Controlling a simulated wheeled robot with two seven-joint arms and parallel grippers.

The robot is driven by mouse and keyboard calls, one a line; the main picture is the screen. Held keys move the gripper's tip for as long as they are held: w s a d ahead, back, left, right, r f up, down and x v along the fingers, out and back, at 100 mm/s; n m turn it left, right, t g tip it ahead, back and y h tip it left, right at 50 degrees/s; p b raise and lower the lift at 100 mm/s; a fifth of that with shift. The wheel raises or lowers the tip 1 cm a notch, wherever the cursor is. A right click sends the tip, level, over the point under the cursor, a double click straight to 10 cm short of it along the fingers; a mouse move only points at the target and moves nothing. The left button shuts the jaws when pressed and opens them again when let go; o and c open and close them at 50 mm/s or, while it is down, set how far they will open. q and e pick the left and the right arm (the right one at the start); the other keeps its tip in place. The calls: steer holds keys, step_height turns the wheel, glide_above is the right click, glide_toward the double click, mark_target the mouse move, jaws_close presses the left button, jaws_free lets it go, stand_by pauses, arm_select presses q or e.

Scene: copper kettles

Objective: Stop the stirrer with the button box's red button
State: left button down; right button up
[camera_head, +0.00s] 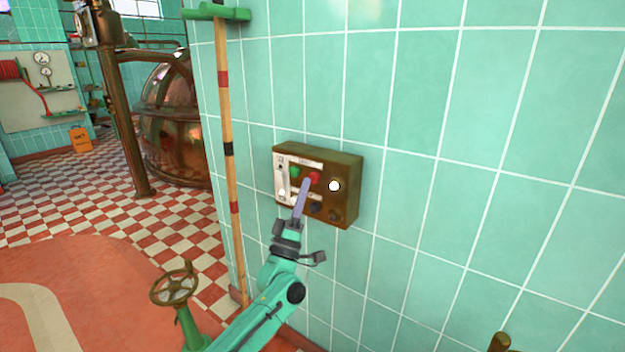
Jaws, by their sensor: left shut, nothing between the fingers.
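The button box (350,170) is a brown metal box fixed to the tiled wall, with a pale panel on its left part. The red button (315,177) is at the upper middle of its face, right of a green button (295,172). A bright white round light or button (334,186) is to the right of the red one. My left gripper (306,182) is shut and empty, its fingers pointing up at the box face. Its tip is just left of and below the red button; I cannot tell whether they touch. The stirrer is not clearly identifiable. My right gripper is not in view.
A wooden pole with coloured bands (227,130) stands along the wall corner, left of the box. A valve handwheel (174,288) on a green stand is at the lower left. A copper kettle (170,125) stands behind. The wall right of the box is clear.

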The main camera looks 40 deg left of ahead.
arm_select(q)
steer(key=shift+w, duration=0.1)
stand_by(0.5)
steer(key=shift+w, duration=0.4)
steer(key=shift+w+b, duration=0.35)
steer(key=shift+w, duration=0.05)
stand_by(0.5)
steer(key=shift+s+p, duration=0.5)
steer(key=shift+s, duration=0.4)
